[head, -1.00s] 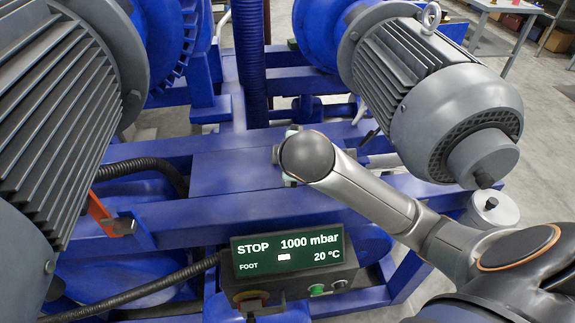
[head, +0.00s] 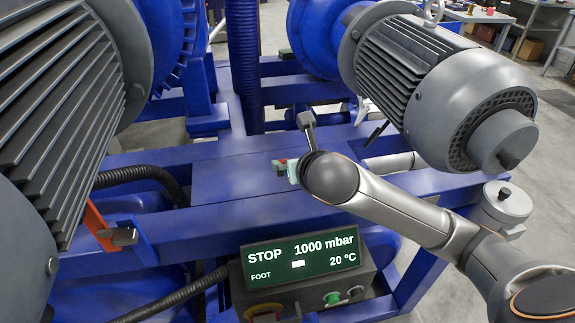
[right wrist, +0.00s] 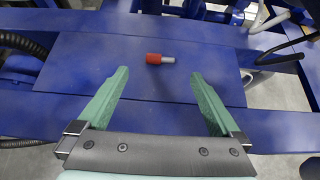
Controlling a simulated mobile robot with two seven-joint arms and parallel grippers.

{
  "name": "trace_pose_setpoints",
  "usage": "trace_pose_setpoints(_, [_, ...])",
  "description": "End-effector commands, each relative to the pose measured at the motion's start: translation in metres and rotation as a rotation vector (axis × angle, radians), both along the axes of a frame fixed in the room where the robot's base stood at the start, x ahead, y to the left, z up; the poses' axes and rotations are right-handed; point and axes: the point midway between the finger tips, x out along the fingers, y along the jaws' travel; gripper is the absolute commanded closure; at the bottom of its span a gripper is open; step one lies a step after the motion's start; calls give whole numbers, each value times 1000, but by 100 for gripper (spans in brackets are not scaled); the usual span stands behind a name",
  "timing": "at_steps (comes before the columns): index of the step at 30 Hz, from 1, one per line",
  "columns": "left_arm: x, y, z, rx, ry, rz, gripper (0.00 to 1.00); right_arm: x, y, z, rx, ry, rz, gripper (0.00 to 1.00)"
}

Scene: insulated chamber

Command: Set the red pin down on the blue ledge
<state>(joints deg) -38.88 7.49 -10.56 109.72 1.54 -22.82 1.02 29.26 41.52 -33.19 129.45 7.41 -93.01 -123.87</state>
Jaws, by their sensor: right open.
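The red pin (right wrist: 153,58) lies on its side on the blue ledge (right wrist: 70,75) in the right wrist view, its grey metal end pointing right. In the head view a small red bit of the pin (head: 282,162) shows on the ledge (head: 225,185). My right gripper (right wrist: 160,74) is open and empty, its two green fingers spread wide. The pin shows slightly beyond the fingertips, between their lines and touching neither. In the head view my right wrist hides most of the gripper (head: 291,170). My left gripper is in neither current view.
A grey motor (head: 450,90) stands right of the ledge, and a larger ribbed motor (head: 60,110) fills the left. A control box with a green display (head: 300,262) sits in front, below the ledge. The ledge around the pin is clear.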

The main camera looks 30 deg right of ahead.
Motion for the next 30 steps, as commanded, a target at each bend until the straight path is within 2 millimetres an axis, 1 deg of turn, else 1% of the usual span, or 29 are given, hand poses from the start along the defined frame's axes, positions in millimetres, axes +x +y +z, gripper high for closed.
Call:
trace_pose_setpoints(1, [0,-1,-4,-1,3,-2,40,8,-3,-9,2,4,-4,0])
trace_pose_setpoints(6, [-1,-4,-7,-4,10,-8,40,31,-8,-25,3,2,-3,0])
trace_pose_setpoints(9, [1,-6,-6,-6,6,-11,40,39,-10,-30,4,1,-3,0])
trace_pose_setpoints(14, [3,-8,-5,-10,-2,-14,40,46,-13,-36,3,0,-2,0])
trace_pose_setpoints(19, [5,-11,-8,-13,-5,-20,40,62,-19,-57,6,5,-4,0])
trace_pose_setpoints(24, [6,-13,-9,-14,0,-24,40,77,-22,-65,4,1,-2,0])
trace_pose_setpoints(30, [8,-13,-8,-13,-3,-25,40,80,-23,-66,3,0,-2,0])
